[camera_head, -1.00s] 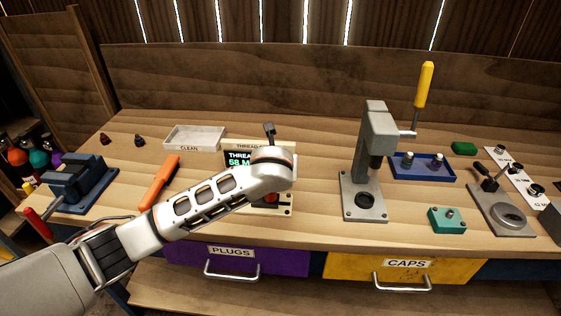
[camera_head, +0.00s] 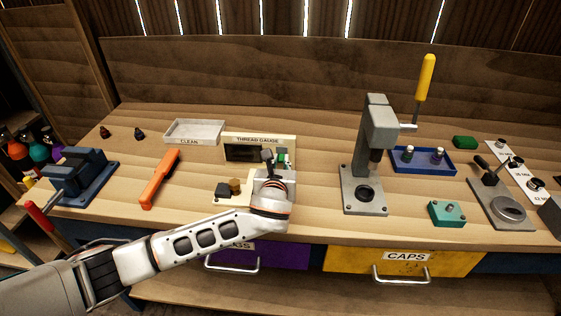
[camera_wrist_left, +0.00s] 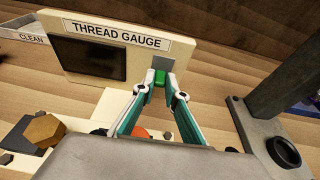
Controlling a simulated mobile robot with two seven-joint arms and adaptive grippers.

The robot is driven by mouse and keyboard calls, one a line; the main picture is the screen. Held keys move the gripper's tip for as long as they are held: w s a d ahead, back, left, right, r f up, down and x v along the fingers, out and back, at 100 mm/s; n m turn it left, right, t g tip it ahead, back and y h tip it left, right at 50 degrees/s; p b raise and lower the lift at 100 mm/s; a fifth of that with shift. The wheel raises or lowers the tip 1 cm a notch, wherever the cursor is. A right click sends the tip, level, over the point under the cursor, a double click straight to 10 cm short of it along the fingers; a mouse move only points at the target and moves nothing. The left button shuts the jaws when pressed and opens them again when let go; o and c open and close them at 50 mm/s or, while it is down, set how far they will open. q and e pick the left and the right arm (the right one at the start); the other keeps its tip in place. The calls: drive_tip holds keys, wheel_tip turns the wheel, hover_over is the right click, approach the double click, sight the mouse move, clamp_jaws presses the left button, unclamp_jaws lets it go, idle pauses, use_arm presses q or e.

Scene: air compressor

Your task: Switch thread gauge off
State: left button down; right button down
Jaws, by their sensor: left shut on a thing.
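The thread gauge (camera_head: 258,139) is a cream panel with a dark screen, standing at the middle of the bench. Its screen (camera_head: 240,154) shows no lit text; it is also dark in the left wrist view (camera_wrist_left: 88,58). My left gripper (camera_wrist_left: 160,80) is at the right part of the panel, its teal fingers closed on a small green switch (camera_wrist_left: 159,77). In the head view the left gripper (camera_head: 282,160) is partly hidden by its own wrist. A brass hexagonal piece (camera_wrist_left: 43,130) sits on the gauge's base. The right gripper is not in view.
The CLEAN tray (camera_head: 194,131), an orange tool (camera_head: 160,180) and a blue vise (camera_head: 80,176) are on the left. Drawers lie below the bench's front edge.

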use_arm(q)
drive_tip(key=c, duration=2)
unclamp_jaws()
drive_tip(key=shift+c, duration=0.2)
drive_tip(key=shift+s+r, duration=0.1)
drive_tip(key=shift+s, duration=0.4)
drive_tip(key=v, duration=1)
drive_tip(key=shift+s+r, duration=0.2)
drive_tip(key=shift+s, duration=0.2)
